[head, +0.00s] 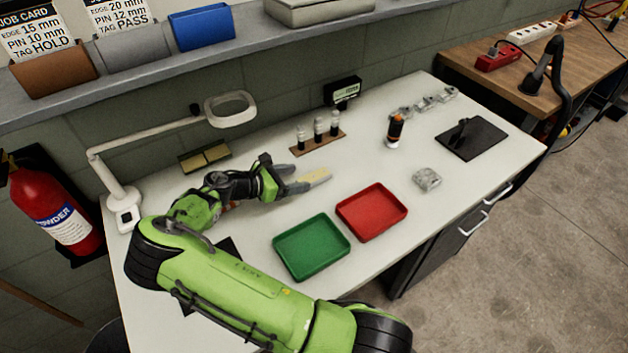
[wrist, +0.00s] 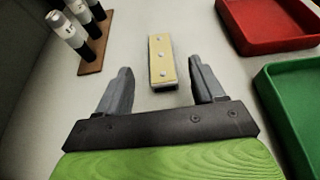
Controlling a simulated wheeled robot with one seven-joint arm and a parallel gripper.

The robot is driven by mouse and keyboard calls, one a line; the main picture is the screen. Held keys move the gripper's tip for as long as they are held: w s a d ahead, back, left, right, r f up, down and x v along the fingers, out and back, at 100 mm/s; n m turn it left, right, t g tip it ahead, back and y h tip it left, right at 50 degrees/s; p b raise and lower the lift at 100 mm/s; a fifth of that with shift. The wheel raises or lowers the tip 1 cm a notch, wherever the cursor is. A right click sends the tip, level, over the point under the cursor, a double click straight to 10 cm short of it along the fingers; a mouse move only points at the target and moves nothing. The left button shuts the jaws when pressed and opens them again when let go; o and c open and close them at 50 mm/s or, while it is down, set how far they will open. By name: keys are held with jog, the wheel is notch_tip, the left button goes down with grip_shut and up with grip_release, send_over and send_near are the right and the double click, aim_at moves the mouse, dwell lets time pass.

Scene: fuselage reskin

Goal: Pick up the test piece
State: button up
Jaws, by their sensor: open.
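The test piece (wrist: 163,60) looks like a small yellowish strip with several round rivet-like dots along its top and a grey edge below. It lies flat on the white bench. In the head view the test piece (head: 316,176) is just beyond my fingertips. My gripper (wrist: 162,86) is open and low over the bench, with its two grey fingers on either side of the near end of the piece. I see gaps between the piece and both fingers. My gripper (head: 304,178) reaches in from the left in the head view.
A red tray (head: 371,212) and a green tray (head: 311,247) sit to the right of my gripper. A wooden rack (head: 318,143) with several pins stands behind it. A magnifier lamp (head: 229,109), an orange-black bottle (head: 394,131) and a grey lump (head: 427,179) are also on the bench.

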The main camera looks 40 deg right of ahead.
aim_at(316, 175)
jog(key=b+x, duration=0.2)
jog(key=x, duration=0.4)
jog(key=shift+d+f, duration=0.15)
jog(key=shift+c, duration=0.5)
jog(key=c, duration=1)
